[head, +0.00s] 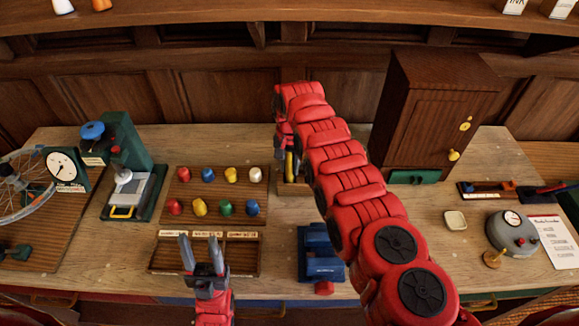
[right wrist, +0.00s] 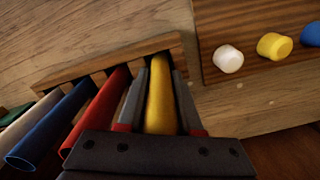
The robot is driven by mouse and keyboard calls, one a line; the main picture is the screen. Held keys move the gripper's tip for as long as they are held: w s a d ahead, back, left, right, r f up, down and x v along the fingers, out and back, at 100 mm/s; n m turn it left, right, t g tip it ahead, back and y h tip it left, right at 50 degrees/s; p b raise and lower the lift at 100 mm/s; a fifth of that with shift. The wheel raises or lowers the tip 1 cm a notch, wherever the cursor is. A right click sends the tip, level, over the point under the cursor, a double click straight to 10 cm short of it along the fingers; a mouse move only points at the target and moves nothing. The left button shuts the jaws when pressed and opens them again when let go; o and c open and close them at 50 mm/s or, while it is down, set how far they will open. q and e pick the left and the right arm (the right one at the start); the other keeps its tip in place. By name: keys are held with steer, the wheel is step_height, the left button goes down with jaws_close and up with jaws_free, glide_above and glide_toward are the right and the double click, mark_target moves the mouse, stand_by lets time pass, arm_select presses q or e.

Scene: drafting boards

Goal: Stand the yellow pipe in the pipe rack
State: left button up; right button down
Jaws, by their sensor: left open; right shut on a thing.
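The yellow pipe (right wrist: 159,105) is between the two fingers of my right gripper (right wrist: 158,78), which is shut on it. The wooden pipe rack (right wrist: 107,66) has a row of notches. The yellow pipe's far end is at the notch near the rack's right end; I cannot tell whether it is seated. In the head view a bit of the yellow pipe (head: 290,165) shows under my right arm, which hides most of the rack.
A red pipe (right wrist: 97,110), a blue pipe (right wrist: 50,125) and a white pipe (right wrist: 18,133) stand in the rack left of the yellow one. A brown cabinet (head: 420,110) stands right of my right arm. A blue device (head: 318,255) lies in front of the rack.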

steer(key=shift+f, duration=0.25)
steer(key=c, duration=1)
jaws_free()
steer(key=shift+f, duration=0.1)
steer(key=o, duration=0.4)
